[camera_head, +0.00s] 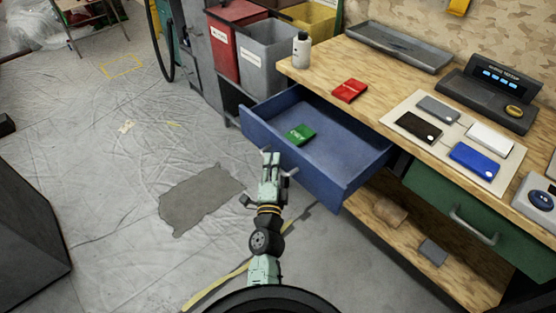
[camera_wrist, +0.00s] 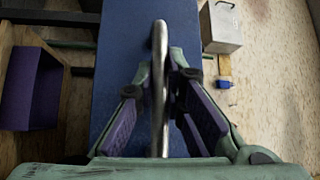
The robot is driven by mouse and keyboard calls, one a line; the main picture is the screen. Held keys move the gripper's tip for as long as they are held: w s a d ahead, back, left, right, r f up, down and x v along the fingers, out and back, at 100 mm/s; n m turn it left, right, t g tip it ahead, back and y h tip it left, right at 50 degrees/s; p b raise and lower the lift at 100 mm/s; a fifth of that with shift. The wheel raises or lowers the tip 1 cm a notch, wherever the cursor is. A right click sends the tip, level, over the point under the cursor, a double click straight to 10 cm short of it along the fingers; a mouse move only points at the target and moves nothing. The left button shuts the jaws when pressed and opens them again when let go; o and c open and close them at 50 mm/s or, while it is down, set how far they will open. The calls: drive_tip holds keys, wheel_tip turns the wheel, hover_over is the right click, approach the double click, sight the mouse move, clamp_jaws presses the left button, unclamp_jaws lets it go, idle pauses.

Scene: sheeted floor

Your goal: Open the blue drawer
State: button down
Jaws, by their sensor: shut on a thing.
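The blue drawer (camera_head: 265,149) is pulled out from under the workbench, and its inside shows in the head view. A green item (camera_head: 300,133) lies in it. In the wrist view the blue drawer front (camera_wrist: 112,62) fills the middle, with a metal bar handle (camera_wrist: 160,75) running up it. My gripper (camera_head: 270,160) is at the drawer's front. In the wrist view my gripper (camera_wrist: 160,78) has its fingers on both sides of the handle, shut on it.
The wooden workbench (camera_head: 385,82) carries a red item (camera_head: 350,90), a white bottle (camera_head: 301,50) and a pale mat with several small cases. A closed green drawer (camera_head: 465,215) is at the right. Red and grey bins (camera_head: 266,55) stand behind. The floor at left is mostly clear.

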drive_tip(key=c, duration=1.7)
unclamp_jaws()
drive_tip(key=shift+o, duration=0.2)
drive_tip(key=shift+r, duration=0.15)
